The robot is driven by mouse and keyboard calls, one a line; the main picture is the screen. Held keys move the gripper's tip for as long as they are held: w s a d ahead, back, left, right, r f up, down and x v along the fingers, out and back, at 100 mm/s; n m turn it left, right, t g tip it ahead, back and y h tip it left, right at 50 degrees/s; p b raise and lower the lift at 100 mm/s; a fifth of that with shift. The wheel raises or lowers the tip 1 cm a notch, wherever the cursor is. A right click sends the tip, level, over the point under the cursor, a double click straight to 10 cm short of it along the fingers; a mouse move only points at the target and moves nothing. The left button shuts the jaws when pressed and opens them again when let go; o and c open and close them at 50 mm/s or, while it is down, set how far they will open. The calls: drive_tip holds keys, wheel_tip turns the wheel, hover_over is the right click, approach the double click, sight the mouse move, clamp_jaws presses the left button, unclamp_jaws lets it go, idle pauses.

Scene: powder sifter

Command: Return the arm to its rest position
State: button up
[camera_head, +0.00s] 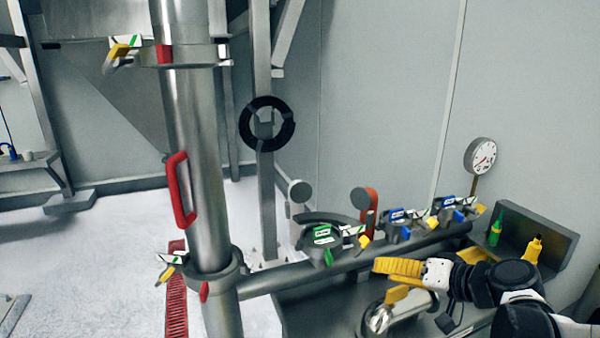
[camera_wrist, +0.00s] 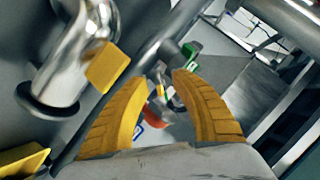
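My gripper (camera_head: 398,266) is at the lower right in the head view, reaching left from my white and black arm, above a grey bench. In the wrist view my gripper (camera_wrist: 157,76) shows two yellow ribbed fingers with a gap between their tips. Nothing is held in the gap. A chrome fitting (camera_head: 380,318) with a yellow handle (camera_head: 397,297) is just below my gripper in the head view. In the wrist view the chrome fitting (camera_wrist: 66,68) and its yellow handle (camera_wrist: 107,67) are left of the fingers, apart from them.
A horizontal pipe (camera_head: 290,274) with several coloured clamps runs behind my gripper to a vertical steel pipe (camera_head: 190,120). A pressure gauge (camera_head: 481,156) stands at right. A grey tray (camera_head: 555,240) with green and yellow bottles is beside my arm. Open floor lies at left.

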drive_tip(key=s+a+f+n+g+h, duration=0.1)
drive_tip(key=s+h, duration=0.2)
drive_tip(key=s, duration=0.6)
drive_tip(key=s+a+f+n+g+h, duration=0.1)
drive_tip(key=s+h, duration=0.3)
drive_tip(key=s, duration=0.4)
drive_tip(key=shift+s+a+f+g, duration=0.3)
drive_tip(key=shift+s+a+g, duration=0.1)
drive_tip(key=shift+a+g, duration=0.3)
